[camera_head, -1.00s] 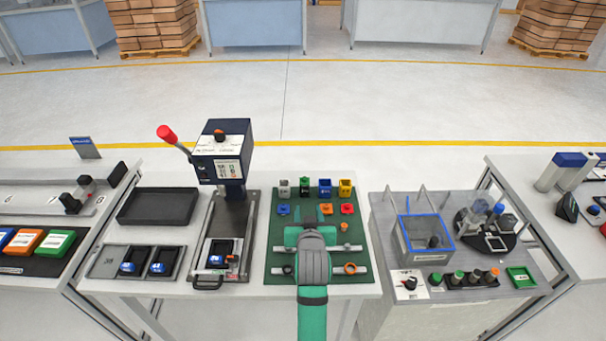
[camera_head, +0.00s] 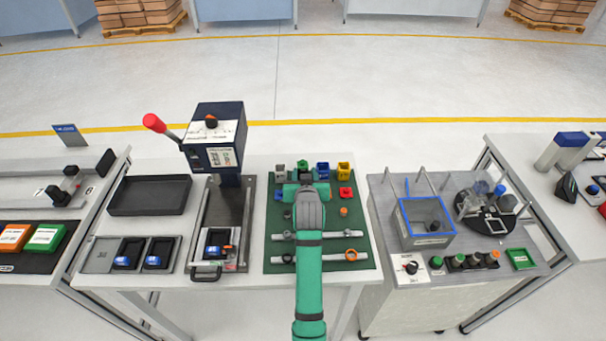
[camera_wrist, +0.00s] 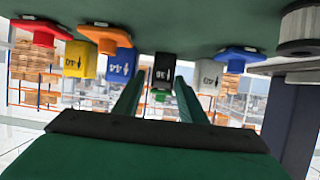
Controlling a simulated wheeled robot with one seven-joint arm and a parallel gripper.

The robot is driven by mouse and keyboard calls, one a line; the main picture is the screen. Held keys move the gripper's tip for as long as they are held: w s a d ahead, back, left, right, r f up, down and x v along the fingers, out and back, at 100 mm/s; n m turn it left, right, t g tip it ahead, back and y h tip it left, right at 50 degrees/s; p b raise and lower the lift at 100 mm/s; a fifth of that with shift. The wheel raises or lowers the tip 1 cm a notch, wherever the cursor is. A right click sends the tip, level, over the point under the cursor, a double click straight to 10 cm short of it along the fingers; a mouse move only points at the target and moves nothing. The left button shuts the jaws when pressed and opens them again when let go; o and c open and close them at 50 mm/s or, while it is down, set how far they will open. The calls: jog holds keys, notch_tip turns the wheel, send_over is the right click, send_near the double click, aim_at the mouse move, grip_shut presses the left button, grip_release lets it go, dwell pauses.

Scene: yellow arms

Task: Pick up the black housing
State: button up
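A black block marked 36 with a green part (camera_wrist: 162,76) shows between my fingers in the wrist view, which is upside down. In the head view it stands in the back row of the green mat (camera_head: 359,210), with its green part showing (camera_head: 302,166). My gripper (camera_wrist: 158,92) is open, fingers apart, pointing toward this block. I cannot tell whether they reach around it. In the head view my gripper and wrist (camera_head: 308,200) cover the middle of the mat. Black pieces with blue labels (camera_head: 128,252) also sit in the grey tray at left.
Beside the black block stand a grey block (camera_wrist: 207,76), a blue block (camera_wrist: 119,62) and a yellow block (camera_wrist: 79,60). Flat red (camera_head: 346,192) and blue pieces lie nearer.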

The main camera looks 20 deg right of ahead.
aim_at(302, 172)
jog(key=shift+w+f, duration=0.3)
jog(key=shift+w, duration=0.55)
jog(key=shift+w+f, duration=0.25)
jog(key=shift+w, duration=0.6)
